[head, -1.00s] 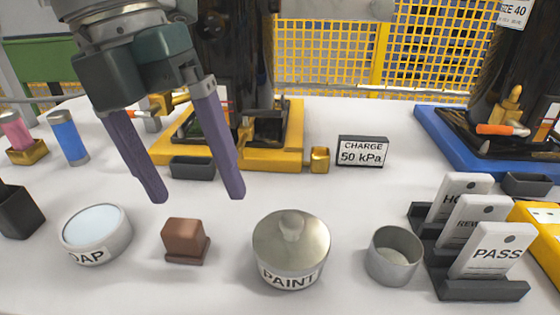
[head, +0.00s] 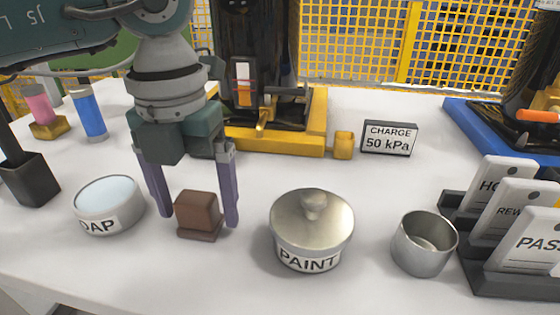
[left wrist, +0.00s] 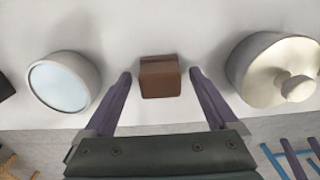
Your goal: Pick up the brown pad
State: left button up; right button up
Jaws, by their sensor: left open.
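The brown pad (head: 198,213) is a small brown block on a slightly wider brown base, standing on the white table between the soap dish and the paint pot. My left gripper (head: 197,219) points down over it, open, with one purple finger on each side of the block. In the left wrist view the pad (left wrist: 160,77) lies between the two fingertips of the left gripper (left wrist: 160,73), with a gap on both sides. My right gripper is not in view.
The soap dish (head: 109,205) stands close left, and the lidded paint pot (head: 311,230) close right. An empty metal cup (head: 424,242) and a card rack (head: 500,275) are further right. A dark box (head: 29,180) stands far left. Behind is a yellow-framed stand (head: 275,140).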

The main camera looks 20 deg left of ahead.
aim_at(194, 198)
pick_arm(q)
grip_shut()
dwell(0.8)
jog(key=shift+r, duration=0.15)
notch_tip(194, 198, up, 20)
jog(key=p, duration=0.5)
